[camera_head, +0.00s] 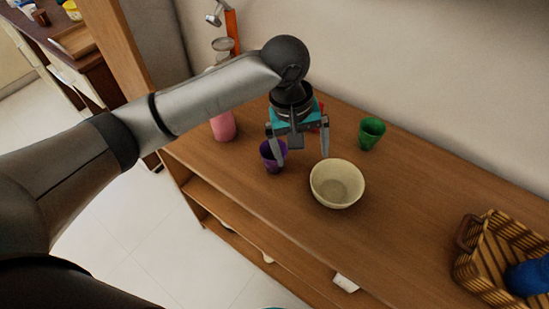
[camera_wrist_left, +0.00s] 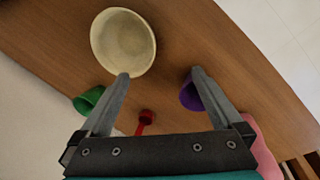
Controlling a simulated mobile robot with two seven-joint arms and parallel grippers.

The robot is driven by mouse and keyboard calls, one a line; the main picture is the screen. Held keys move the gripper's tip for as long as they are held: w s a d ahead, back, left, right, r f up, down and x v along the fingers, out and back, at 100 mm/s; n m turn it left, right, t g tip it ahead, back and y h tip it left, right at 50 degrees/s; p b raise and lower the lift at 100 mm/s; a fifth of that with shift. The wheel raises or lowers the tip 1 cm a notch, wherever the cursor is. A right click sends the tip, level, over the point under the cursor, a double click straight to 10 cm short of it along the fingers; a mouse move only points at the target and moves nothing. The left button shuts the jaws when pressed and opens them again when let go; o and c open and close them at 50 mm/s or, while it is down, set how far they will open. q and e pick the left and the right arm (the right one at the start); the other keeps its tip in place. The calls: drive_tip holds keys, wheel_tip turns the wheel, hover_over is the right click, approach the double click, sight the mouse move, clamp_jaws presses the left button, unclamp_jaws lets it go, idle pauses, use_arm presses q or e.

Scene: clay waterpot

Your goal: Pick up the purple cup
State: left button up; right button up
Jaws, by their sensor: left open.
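The purple cup (camera_head: 268,156) stands on the wooden counter (camera_head: 410,230), left of the cream bowl (camera_head: 337,184). My left gripper (camera_head: 303,157) points down over the counter with its fingers spread and nothing between them. In the head view its left finger overlaps the right side of the cup. In the left wrist view the purple cup (camera_wrist_left: 187,96) shows beside the right finger, partly hidden by it. From these views I cannot tell whether the finger touches the cup. My right gripper is not in view.
A green cup (camera_head: 371,133) stands behind the bowl. A pink bottle (camera_head: 223,126) stands left of the purple cup. A small red object (camera_wrist_left: 146,117) lies behind the gripper. A wicker basket (camera_head: 480,265) with a blue item is at right.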

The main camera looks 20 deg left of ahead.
use_arm(q)
drive_tip(key=w+a+r+n+y, duration=0.2)
drive_tip(key=w+a+r+n, duration=0.2)
drive_tip(key=a+r+n, duration=0.25)
drive_tip(key=shift+m+g, duration=0.25)
drive_tip(key=shift+g, duration=0.15)
drive_tip(key=shift+a+f+b, duration=0.2)
drive_tip(key=shift+f+b, duration=1.45)
drive_tip(key=shift+f, duration=5.45)
drive_tip(key=shift+c, duration=0.2)
drive_tip(key=c, duration=1.2)
drive_tip(key=shift+r, duration=0.1)
